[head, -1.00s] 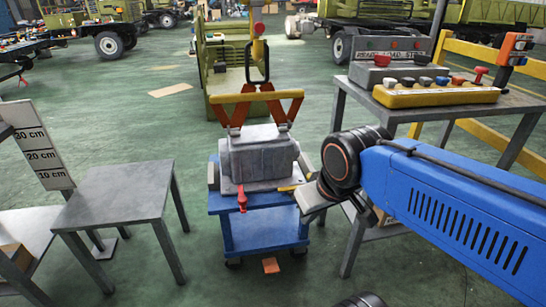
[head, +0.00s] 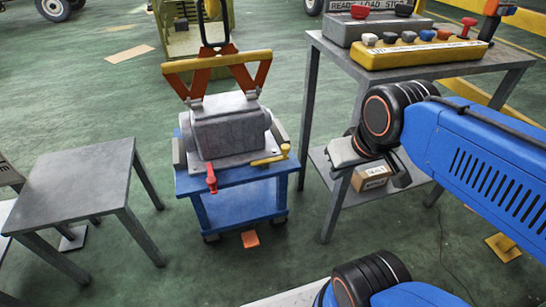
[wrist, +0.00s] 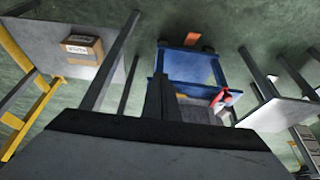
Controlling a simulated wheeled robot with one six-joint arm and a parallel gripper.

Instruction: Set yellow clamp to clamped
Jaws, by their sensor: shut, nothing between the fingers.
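The yellow clamp (head: 270,158) is a small lever on the right front of the grey plate on the blue cart (head: 236,214). Its arm lies nearly level, with a knob at its raised right end. A red clamp (head: 211,180) hangs at the left front; it also shows in the wrist view (wrist: 226,97). My gripper (head: 345,152) is to the right of the cart, apart from the yellow clamp; its fingertips are hard to make out there. In the wrist view my gripper (wrist: 160,90) shows its dark fingers together and empty.
A grey bench (head: 318,130) with a yellow button box (head: 425,58) stands right of the cart, with a cardboard box (head: 371,178) on its lower shelf. A grey table (head: 75,180) stands at the left. A grey casing (head: 228,128) with an orange-armed lifting clamp (head: 215,66) sits on the cart.

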